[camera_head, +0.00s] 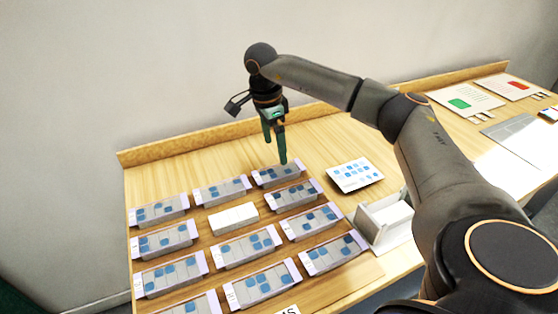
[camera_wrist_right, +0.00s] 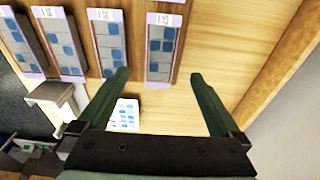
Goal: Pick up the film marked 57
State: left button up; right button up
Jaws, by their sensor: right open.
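Several grey film strips with blue squares and pale lilac ends lie in rows on the wooden table. The labels are too small to read surely, so I cannot tell which is marked 57. My right gripper (camera_head: 276,150) is open and empty, pointing down above the back-right strip (camera_head: 277,176). My left gripper is not in view.
A white block (camera_head: 233,218) sits among the strips. A white card with blue squares (camera_head: 354,175) and a pale open-topped holder (camera_head: 385,222) are to the right. A raised wooden edge (camera_head: 200,142) runs along the back. Sheets with green and red patches lie far right.

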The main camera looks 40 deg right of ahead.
aim_at(279, 170)
jog(key=f, duration=0.4)
jog(key=d+f, duration=0.1)
jog(key=f, duration=0.1)
jog(key=shift+s+f, duration=0.1)
jog(key=shift+f, duration=0.2)
jog(key=c, duration=1.4)
jog(key=shift+r, duration=0.1)
